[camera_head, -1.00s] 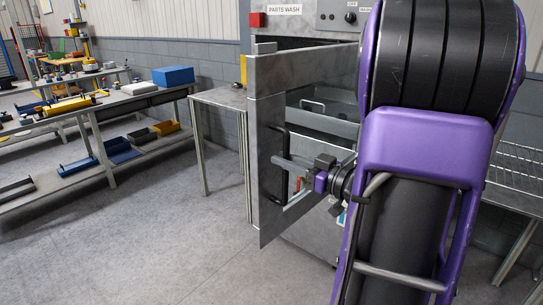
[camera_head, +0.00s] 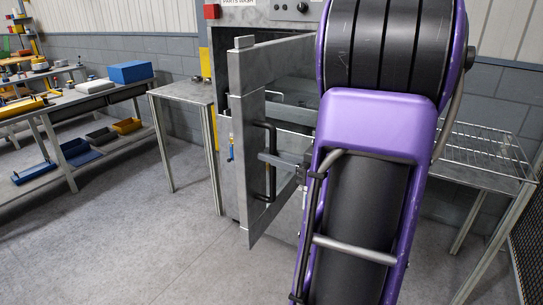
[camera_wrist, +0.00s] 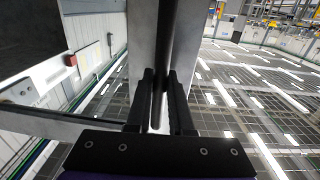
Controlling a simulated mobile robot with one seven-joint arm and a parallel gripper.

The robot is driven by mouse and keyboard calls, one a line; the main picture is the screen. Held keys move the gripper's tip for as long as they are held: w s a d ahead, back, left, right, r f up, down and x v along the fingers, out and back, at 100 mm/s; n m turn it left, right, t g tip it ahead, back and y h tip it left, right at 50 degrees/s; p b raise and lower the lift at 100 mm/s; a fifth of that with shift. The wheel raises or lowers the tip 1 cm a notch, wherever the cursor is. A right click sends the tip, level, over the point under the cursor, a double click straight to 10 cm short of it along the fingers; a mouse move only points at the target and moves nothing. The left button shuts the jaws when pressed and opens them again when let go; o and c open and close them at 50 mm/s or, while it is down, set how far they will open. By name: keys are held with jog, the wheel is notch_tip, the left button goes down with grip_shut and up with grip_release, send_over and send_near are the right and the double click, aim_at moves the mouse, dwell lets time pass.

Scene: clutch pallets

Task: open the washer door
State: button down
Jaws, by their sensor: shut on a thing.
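The parts washer (camera_head: 240,14) stands at the back centre, its front opening partly uncovered. Its grey metal door (camera_head: 243,150) is swung out toward me, well away from the opening. A dark upright bar handle (camera_head: 271,135) is on the door. My gripper (camera_head: 264,158) reaches the handle from the right, its wrist partly hidden behind my purple arm. In the wrist view the two black fingers (camera_wrist: 160,95) are closed around the dark handle bar (camera_wrist: 166,45), beside the pale door edge (camera_wrist: 143,40).
A small metal table (camera_head: 185,92) stands left of the washer, and a wire-rack table (camera_head: 478,155) stands to the right. A workbench (camera_head: 75,105) with bins and a blue box (camera_head: 131,72) is at far left. The floor (camera_head: 130,235) in front is clear.

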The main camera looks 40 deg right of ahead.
jog(key=c, duration=0.8)
grip_release()
jog(key=shift+s, duration=0.1)
jog(key=v, duration=1.7)
